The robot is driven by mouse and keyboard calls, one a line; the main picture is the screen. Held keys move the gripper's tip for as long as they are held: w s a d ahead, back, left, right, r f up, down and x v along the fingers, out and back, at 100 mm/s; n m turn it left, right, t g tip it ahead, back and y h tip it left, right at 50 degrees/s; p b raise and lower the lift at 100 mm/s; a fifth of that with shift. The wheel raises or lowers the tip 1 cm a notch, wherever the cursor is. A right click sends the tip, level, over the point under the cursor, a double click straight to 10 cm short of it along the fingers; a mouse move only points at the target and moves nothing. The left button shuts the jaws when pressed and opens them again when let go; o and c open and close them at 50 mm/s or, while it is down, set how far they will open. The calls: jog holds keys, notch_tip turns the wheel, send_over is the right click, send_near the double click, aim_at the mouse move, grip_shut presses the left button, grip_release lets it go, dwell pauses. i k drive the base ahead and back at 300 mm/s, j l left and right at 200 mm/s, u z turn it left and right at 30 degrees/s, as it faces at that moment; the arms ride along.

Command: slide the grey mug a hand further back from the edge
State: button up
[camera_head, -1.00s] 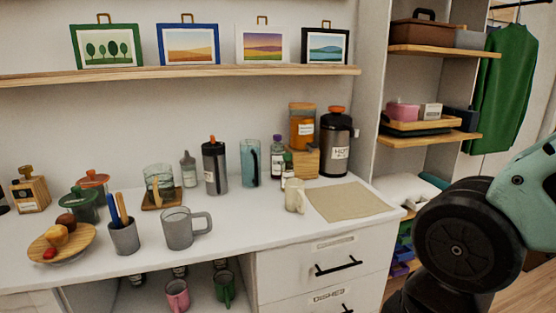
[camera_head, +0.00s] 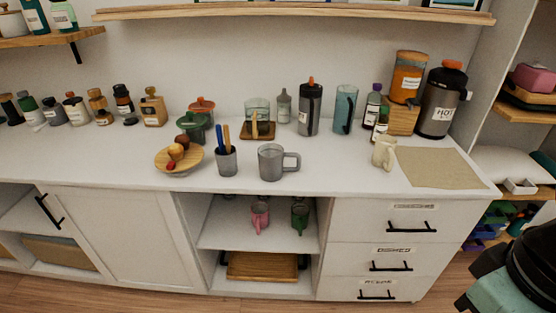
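The grey mug (camera_head: 271,162) stands upright on the white counter (camera_head: 340,181), close to its front edge, with its handle to the right. A grey cup with pens (camera_head: 227,161) stands just left of it, apart from it. My gripper is not in view; only part of my arm shows at the lower right.
A wooden plate with fruit (camera_head: 160,159) is left of the pen cup. Behind the mug are a glass on a wooden coaster (camera_head: 258,133), a dark bottle (camera_head: 310,110) and a blue-grey tumbler (camera_head: 345,110). A cream mug (camera_head: 384,153) and beige mat (camera_head: 437,168) are right. Counter directly behind the mug is clear.

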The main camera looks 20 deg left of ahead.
aim_at(270, 155)
jog(key=i+j+u, duration=0.2)
jog(key=j, duration=0.2)
jog(key=j+u, duration=0.2)
jog(key=j, duration=0.25)
jog(key=i+j+u, duration=0.25)
jog(key=j, duration=0.15)
jog(key=i+j+u, duration=0.2)
jog(key=j, duration=0.15)
jog(key=i+j+u, duration=0.2)
jog(key=j, duration=0.15)
jog(key=k+j, duration=0.05)
jog(key=k, duration=0.05)
